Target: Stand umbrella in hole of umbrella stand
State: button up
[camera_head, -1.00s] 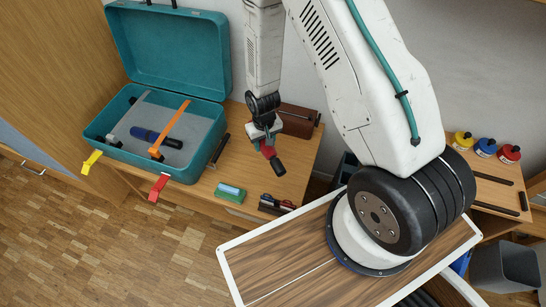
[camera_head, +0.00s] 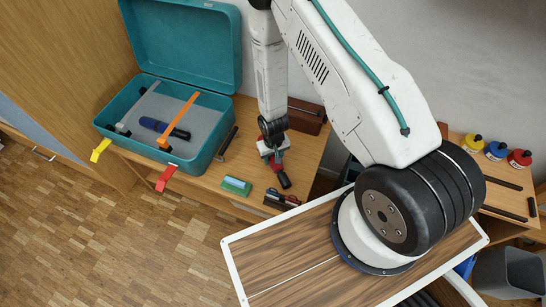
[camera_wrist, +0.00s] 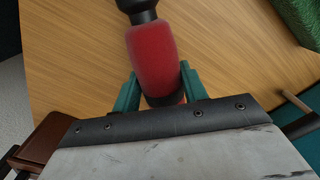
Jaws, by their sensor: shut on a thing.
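My gripper (camera_head: 274,155) (camera_wrist: 158,75) is shut on a short red thing with black ends, which looks like a folded umbrella (camera_head: 277,163) (camera_wrist: 152,55). In the wrist view its red body lies between my two teal fingers, and one black end points away to the top. In the head view it slants down to the right, low over the desk; whether it touches the desk, I cannot tell. A brown box (camera_head: 306,117) stands behind my gripper and is partly hidden by the arm. No hole shows in it, so I cannot tell whether it is the umbrella stand.
An open teal case (camera_head: 205,152) stands left on the desk (camera_head: 300,160), with a blue and black thing (camera_head: 160,127) inside. A green and blue block (camera_head: 236,186) and pens (camera_head: 281,198) lie near the front edge. Paint bottles (camera_head: 497,150) stand far right.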

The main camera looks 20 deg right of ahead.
jog(key=o, duration=1.2)
jog(key=shift+f, duration=0.1)
notch_tip(320, 180, up, 40)
jog(key=s+d, duration=0.2)
jog(key=shift+t, duration=0.6)
jog(key=s+r, duration=0.6)
jog(key=s, duration=0.1)
jog(key=s+d+r, duration=0.1)
jog(key=s+r, duration=0.5)
jog(key=s, duration=0.1)
jog(key=s+r, duration=0.6)
jog(key=s, duration=0.1)
jog(key=shift+s+d, duration=0.1)
jog(key=shift+d, duration=0.3)
